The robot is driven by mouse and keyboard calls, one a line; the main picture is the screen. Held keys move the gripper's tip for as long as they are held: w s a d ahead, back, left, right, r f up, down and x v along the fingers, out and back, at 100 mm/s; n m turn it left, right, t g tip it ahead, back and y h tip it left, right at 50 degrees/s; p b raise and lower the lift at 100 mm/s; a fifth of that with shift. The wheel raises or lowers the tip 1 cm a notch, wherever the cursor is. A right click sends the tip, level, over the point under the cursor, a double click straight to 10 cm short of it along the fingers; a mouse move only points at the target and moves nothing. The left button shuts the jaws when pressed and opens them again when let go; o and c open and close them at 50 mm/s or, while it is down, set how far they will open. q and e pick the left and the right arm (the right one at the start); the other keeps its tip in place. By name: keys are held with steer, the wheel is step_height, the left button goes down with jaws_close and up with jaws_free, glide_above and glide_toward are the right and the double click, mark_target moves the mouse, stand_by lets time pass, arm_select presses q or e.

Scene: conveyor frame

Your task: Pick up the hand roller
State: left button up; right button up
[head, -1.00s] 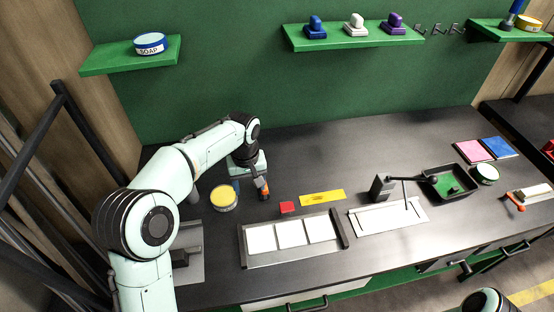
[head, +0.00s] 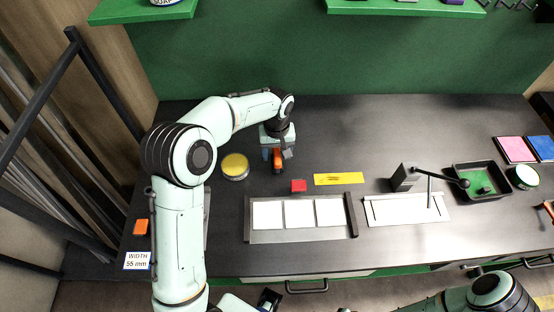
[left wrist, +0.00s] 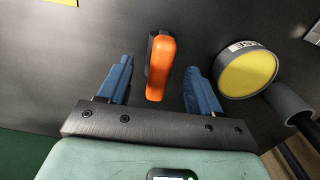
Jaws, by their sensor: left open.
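The hand roller, as far as I can tell, is the tool with an orange handle (head: 277,162) and a dark part beside it. It is on the dark worktop, left of the middle. In the left wrist view the orange handle (left wrist: 160,70) sits between my blue fingers, with visible gaps on both sides. My left gripper (head: 279,153) is open around it, pointing down; it also shows in the left wrist view (left wrist: 157,85). The gripper partly hides the tool in the head view. My right gripper is not clearly visible; part of my right arm shows at the bottom right.
A yellow-topped tin (head: 235,165) stands close by; in the left wrist view a dark cylinder (left wrist: 288,104) is beside it. The worktop behind is clear.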

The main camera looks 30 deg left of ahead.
mark_target(277, 153)
arm_select(q)
step_height(277, 153, down, 5)
steer(key=shift+w+a+r, duration=0.1)
steer(key=shift+w, duration=0.05)
steer(key=c, duration=1.1)
step_height(277, 153, up, 20)
steer(key=p, duration=0.2)
arm_select(e)
steer(key=r, duration=0.1)
steer(key=w+r, duration=0.1)
steer(key=r, duration=0.1)
steer(key=shift+w, duration=0.3)
arm_select(q)
steer(key=shift+o, duration=0.8)
